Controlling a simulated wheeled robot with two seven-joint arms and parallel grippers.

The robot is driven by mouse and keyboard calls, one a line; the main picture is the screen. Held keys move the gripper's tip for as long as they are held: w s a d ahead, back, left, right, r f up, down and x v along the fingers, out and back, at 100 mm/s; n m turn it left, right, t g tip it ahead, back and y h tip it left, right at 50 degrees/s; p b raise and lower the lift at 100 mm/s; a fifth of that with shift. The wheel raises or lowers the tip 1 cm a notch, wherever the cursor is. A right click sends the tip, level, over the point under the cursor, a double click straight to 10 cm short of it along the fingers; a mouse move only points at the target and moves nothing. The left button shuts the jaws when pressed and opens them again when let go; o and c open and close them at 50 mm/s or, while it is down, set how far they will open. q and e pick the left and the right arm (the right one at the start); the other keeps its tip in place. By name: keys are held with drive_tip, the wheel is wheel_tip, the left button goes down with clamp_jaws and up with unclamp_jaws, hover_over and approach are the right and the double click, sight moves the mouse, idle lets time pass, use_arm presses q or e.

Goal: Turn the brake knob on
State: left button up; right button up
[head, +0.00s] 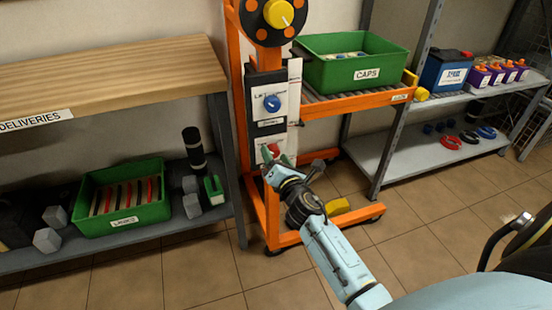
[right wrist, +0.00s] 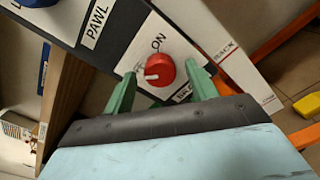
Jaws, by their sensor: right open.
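The brake knob is a round red knob with a white pointer mark on a white plate. In the right wrist view the knob (right wrist: 160,71) sits between the two green fingers of my right gripper (right wrist: 161,88), with the word ON above it. The pointer is toward the left, away from ON. The fingers are open on either side, and I cannot tell whether they touch it. In the head view the red knob (head: 273,149) shows low on the orange stand, with my right gripper (head: 277,160) right at it. My left gripper is not in view.
Above the red knob is a blue knob (head: 272,103), and higher a yellow knob (head: 278,13). The orange stand (head: 240,110) holds a green CAPS bin (head: 350,72). A wooden bench (head: 110,80) is to the left. A yellow pedal-like piece (head: 336,207) lies low at the stand's base.

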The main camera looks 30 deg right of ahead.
drive_tip(key=shift+w, duration=0.25)
drive_tip(key=c, duration=1)
